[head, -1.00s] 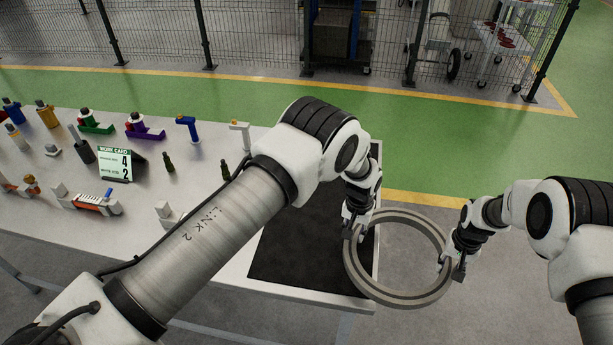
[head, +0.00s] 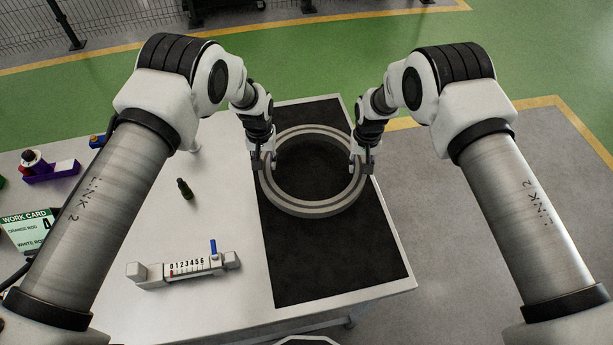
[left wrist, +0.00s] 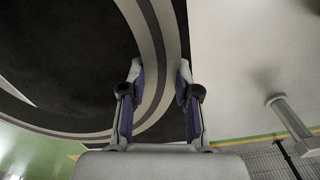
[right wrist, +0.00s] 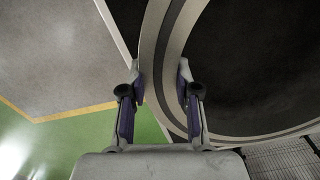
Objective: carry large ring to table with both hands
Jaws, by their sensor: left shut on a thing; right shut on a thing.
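The large grey ring (head: 312,209) is level over the black mat (head: 340,275) on the white table (head: 225,315); I cannot tell whether it touches the mat. My left gripper (head: 264,163) is shut on the ring's left side, and my right gripper (head: 364,162) is shut on its right side. In the left wrist view the ring (left wrist: 172,40) passes between the fingers (left wrist: 160,82). In the right wrist view the ring (right wrist: 155,45) also passes between the fingers (right wrist: 161,82).
A gauge block with numbers (head: 190,268), a small dark bottle (head: 185,188), a work card (head: 28,232) and a purple holder (head: 50,172) stand on the table left of the mat. Grey floor (head: 440,220) lies open to the right. A fence (head: 30,30) stands at the back left.

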